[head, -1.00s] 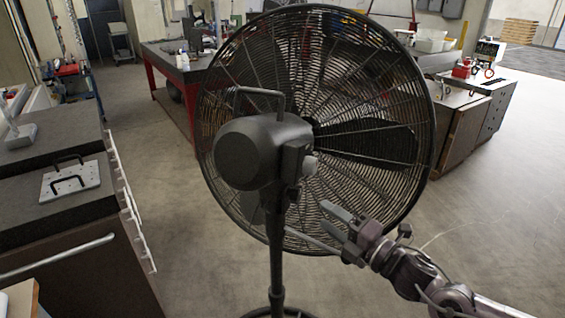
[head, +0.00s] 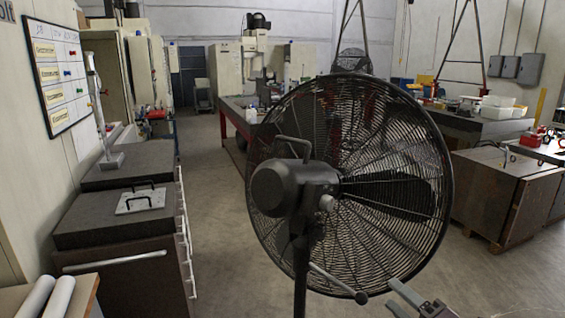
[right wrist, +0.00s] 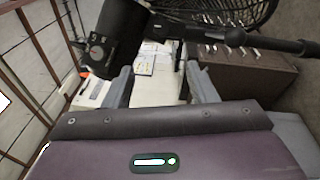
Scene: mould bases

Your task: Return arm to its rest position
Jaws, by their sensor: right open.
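My right gripper (head: 408,300) shows at the bottom edge of the head view, right of centre, with only its fingers and a bit of its body in the picture. It is beside the lower rim of a large black pedestal fan (head: 350,185). In the right wrist view the two fingers of the right gripper (right wrist: 160,88) stand apart with nothing held between them. The fan's dark motor housing (right wrist: 122,35) and pole appear beyond them. I cannot tell whether the gripper touches the fan. My left gripper is not in view.
A dark-topped cabinet (head: 110,235) with a pale handled plate (head: 140,202) stands at the left. A red-legged bench (head: 235,118) is behind the fan. A brown cabinet (head: 500,195) stands at the right. Bare floor (head: 215,240) lies between the left cabinet and the fan.

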